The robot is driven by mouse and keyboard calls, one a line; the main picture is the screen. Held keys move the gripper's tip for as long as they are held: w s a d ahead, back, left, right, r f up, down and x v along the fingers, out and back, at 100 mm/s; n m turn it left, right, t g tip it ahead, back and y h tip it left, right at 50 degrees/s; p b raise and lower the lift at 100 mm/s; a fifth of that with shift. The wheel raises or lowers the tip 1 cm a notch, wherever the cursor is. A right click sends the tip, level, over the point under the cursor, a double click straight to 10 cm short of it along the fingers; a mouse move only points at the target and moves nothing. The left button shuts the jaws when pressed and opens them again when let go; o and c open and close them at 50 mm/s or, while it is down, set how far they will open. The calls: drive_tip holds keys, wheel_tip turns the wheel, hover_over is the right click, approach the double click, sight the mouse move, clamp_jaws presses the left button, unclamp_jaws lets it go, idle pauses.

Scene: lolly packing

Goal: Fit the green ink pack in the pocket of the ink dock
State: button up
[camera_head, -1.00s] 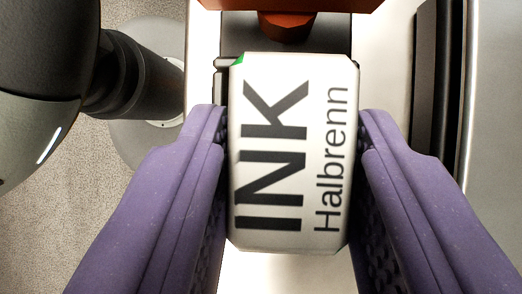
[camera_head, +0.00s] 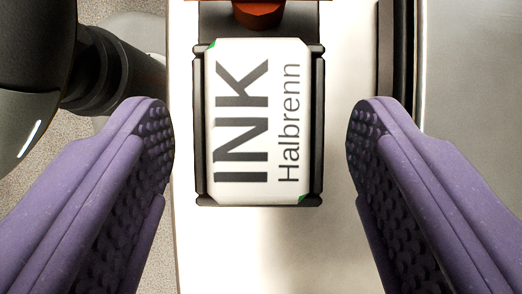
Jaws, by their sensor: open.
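The ink pack (camera_head: 258,120) shows a white face with the words INK and Halbrenn, and small green bits at two corners. It lies within the dark frame of the ink dock's pocket (camera_head: 318,130), with dark rails along both sides of it. Its depth in the pocket is hard to judge from above. My gripper (camera_head: 260,125) is open, with one purple finger well to the left of the pack and the other well to the right. Neither finger touches the pack.
An orange-red part (camera_head: 258,14) stands just beyond the pocket on a dark block. The white surface (camera_head: 345,60) around the dock is clear. A dark rail (camera_head: 400,60) runs along the right, with a grey panel (camera_head: 470,100) past it.

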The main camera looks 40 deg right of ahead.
drive_tip(key=w+d+r+m+t+h+p, duration=0.1)
drive_tip(key=w+d+r+m+t, duration=0.25)
drive_tip(key=w+r, duration=0.45)
drive_tip(key=w+d+r+m+t+p, duration=0.15)
drive_tip(key=w+r+m, duration=0.35)
drive_tip(key=r, duration=0.5)
drive_tip(key=w+d+r+m+t+h+p, duration=0.1)
drive_tip(key=w+d+r+m+t, duration=0.25)
drive_tip(key=w+r, duration=0.55)
drive_tip(key=d+r+m+t+h, duration=0.1)
drive_tip(key=d+r+m+t, duration=0.3)
drive_tip(key=r, duration=1)
drive_tip(key=d+r+m+t, duration=0.1)
drive_tip(key=r+m+t, duration=0.4)
drive_tip(key=r, duration=1)
drive_tip(key=s+d+r+m+t, duration=0.1)
drive_tip(key=s+r+m, duration=0.2)
drive_tip(key=r, duration=0.4)
drive_tip(key=s+d+r+m+t+h, duration=0.1)
drive_tip(key=s+d+r+m+t, duration=0.1)
drive_tip(key=r, duration=0.6)
drive_tip(key=shift+s+d+m, duration=0.2)
drive_tip(key=shift+s+m, duration=0.65)
drive_tip(key=shift+m, duration=0.05)
